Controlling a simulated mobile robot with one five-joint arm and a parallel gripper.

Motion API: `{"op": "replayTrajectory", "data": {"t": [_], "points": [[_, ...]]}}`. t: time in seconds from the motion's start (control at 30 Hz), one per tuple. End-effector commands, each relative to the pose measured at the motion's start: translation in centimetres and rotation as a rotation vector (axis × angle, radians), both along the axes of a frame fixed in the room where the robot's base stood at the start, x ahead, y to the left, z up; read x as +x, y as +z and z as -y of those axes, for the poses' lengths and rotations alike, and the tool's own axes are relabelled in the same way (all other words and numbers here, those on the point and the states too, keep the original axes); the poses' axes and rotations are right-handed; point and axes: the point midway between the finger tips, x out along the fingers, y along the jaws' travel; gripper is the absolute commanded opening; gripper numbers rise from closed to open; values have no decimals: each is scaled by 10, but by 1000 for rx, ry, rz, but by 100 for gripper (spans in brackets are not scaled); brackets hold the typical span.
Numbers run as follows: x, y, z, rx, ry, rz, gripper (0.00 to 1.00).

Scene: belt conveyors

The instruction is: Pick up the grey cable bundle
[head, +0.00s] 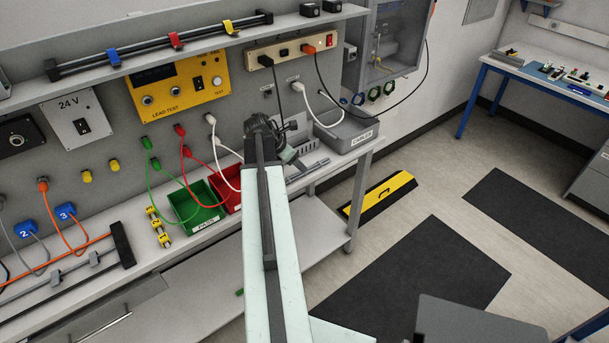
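I cannot make out a grey cable bundle for certain. My arm reaches away from me over the right part of the workbench (215,262). My gripper (285,140) is a small dark shape at the arm's far end, in front of the back panel. Its fingers are too small and too covered to tell whether they are open or hold anything. A grey box labelled CABLES (352,135) stands at the bench's right end, just right of my gripper. Its inside is not clearly visible.
A green bin labelled PASS (207,226) stands left of my arm, with a red bin (222,188) partly hidden behind it. Green, red, white and black leads hang from the panel around my gripper. A yellow-black floor ramp (393,187) lies right of the bench.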

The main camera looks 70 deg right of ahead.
Motion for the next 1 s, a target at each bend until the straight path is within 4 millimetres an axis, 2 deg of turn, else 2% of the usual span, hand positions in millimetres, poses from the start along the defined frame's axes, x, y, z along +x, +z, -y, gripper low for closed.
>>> {"op": "replayTrajectory", "data": {"t": [0.2,0.3,0.53,0.7,1.0], "points": [[-9,-35,14,0,-3,1,48],[-13,-46,21,0,-3,-1,48],[-15,-42,22,0,-2,0,48],[-15,-42,22,0,-3,-1,1],[-16,-41,23,0,-4,0,0]]}}
